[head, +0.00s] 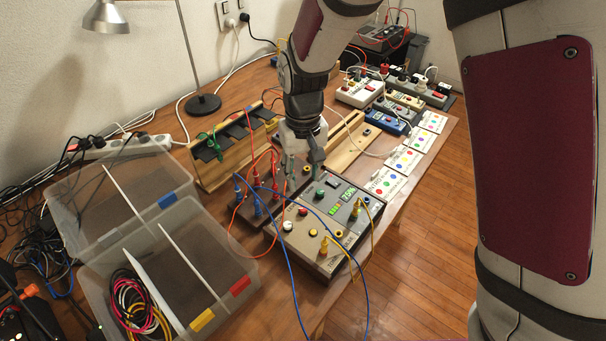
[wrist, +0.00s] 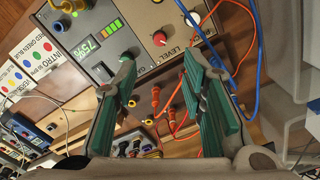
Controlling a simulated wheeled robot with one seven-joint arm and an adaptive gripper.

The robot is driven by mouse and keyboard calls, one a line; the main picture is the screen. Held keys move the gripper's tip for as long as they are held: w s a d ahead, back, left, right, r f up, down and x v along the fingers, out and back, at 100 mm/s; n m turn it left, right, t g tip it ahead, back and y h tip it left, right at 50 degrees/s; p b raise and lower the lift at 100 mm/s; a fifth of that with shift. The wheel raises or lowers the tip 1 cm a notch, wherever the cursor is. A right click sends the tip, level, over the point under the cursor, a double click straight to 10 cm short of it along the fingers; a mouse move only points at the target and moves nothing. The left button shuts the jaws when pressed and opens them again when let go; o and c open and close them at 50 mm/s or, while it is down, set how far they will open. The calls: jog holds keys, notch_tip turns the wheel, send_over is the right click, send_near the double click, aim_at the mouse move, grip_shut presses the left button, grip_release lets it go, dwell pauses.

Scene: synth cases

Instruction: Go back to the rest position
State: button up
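My gripper (head: 303,168) hangs over the back left part of a grey-brown control box (head: 310,249) in the head view. In the wrist view my gripper (wrist: 160,80) shows two green-padded fingers set well apart, with nothing held between them. The control box (wrist: 135,20) lies beyond the fingertips there, with a lit green display reading about 75%, a red knob and the word LEVEL. I cannot tell exactly how far the fingertips are above the box. My arm comes down from the top of the head view.
A clear divided bin (head: 205,260) with cables stands at left. A wooden rack (head: 225,150) and a red-and-blue plug block (head: 259,203) sit near the box. Blue, yellow and orange leads loop around it. A lamp (head: 203,103) stands behind. Power strips and labelled cards line the right side.

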jog(key=s+d+r+m+t+y, duration=0.1)
jog(key=s+d+r, duration=0.3)
jog(key=d+r, duration=0.3)
jog(key=s+d+r+m+t, duration=0.1)
jog(key=s+d+r, duration=0.35)
jog(key=r, duration=0.45)
jog(key=s+d+r+m+t, duration=0.1)
jog(key=s+d+r, duration=0.1)
jog(key=s+d, duration=0.2)
jog(key=s+d+r+m+t+h, duration=0.1)
jog(key=s+d, duration=0.4)
jog(key=s, duration=0.5)
jog(key=shift+r, duration=0.85)
jog(key=shift+a, duration=0.1)
